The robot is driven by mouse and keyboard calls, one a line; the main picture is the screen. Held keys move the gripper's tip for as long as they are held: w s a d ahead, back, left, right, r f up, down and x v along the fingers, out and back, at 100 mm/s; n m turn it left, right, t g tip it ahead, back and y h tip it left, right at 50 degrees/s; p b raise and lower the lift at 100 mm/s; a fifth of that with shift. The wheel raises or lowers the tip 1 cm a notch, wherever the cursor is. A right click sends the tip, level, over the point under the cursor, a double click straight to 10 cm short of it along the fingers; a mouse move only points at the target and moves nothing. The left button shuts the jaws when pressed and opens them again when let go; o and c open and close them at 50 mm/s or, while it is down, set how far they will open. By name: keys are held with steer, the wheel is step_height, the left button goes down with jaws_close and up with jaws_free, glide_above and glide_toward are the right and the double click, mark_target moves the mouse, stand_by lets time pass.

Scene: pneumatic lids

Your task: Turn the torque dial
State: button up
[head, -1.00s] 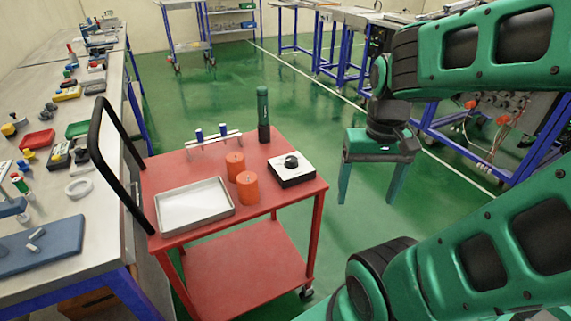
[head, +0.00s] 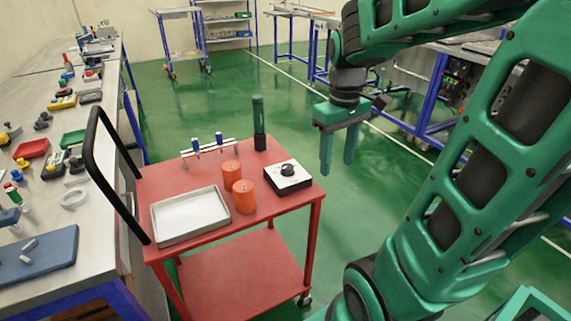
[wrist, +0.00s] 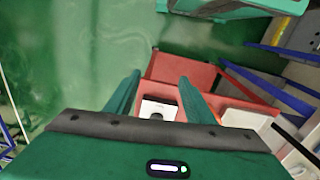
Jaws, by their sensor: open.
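The torque dial is a black knob (head: 288,170) on a white-topped box with dark sides (head: 290,183), at the right end of the red cart's top. The box also shows in the wrist view (wrist: 158,108), between my fingers in the picture but well beyond them. My gripper (head: 337,168) is open and empty, pointing down, to the right of the cart and above it. In the wrist view its two fingers (wrist: 152,92) are spread apart. Nothing touches the dial.
On the red cart (head: 255,210) stand two orange cylinders (head: 243,197), a metal tray (head: 190,216), a rack with blue-topped pieces (head: 207,147) and a tall dark green cylinder (head: 259,122). A cluttered workbench (head: 95,235) is left. Green floor lies open behind the cart.

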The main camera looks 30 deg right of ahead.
steer(key=w+n, duration=0.6)
steer(key=w, duration=0.6)
steer(key=n, duration=0.4)
glide_toward(287, 166)
step_height(287, 166, down, 8)
steer(key=shift+d+f, duration=0.1)
steer(key=shift+f, duration=0.15)
steer(key=c, duration=1.1)
